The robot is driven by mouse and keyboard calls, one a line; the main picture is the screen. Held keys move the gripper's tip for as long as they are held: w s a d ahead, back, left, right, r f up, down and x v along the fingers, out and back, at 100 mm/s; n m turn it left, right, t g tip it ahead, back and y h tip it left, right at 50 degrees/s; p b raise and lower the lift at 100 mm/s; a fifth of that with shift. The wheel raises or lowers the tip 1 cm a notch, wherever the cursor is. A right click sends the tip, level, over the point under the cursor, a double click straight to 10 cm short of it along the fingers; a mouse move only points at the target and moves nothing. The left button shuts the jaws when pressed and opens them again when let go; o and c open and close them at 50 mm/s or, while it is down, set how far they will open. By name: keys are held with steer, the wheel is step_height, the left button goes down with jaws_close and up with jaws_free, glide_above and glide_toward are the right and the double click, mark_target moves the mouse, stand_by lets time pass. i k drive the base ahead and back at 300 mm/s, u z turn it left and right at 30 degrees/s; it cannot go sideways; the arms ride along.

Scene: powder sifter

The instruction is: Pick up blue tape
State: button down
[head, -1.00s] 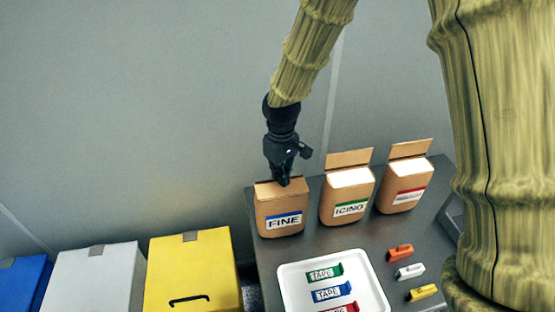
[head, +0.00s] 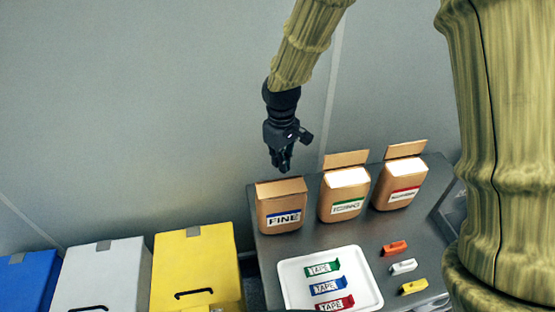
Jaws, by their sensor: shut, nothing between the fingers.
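The blue tape (head: 329,286) lies in a white tray (head: 373,298) on the dark table, between a green tape (head: 323,269) and a red tape (head: 337,303). Each tape carries a white label. My gripper (head: 284,171) is shut and empty. It points down above and behind the brown bag labelled FINE (head: 281,206), well away from the blue tape.
Two more brown bags, one with a green label (head: 345,194) and one with a red label (head: 401,184), stand right of FINE. Orange (head: 395,248), white (head: 404,266) and yellow (head: 414,286) pieces lie right of the tray. Yellow (head: 196,265), white and blue boxes stand at the left.

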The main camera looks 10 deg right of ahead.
mark_target(324, 287)
steer(key=k, duration=1)
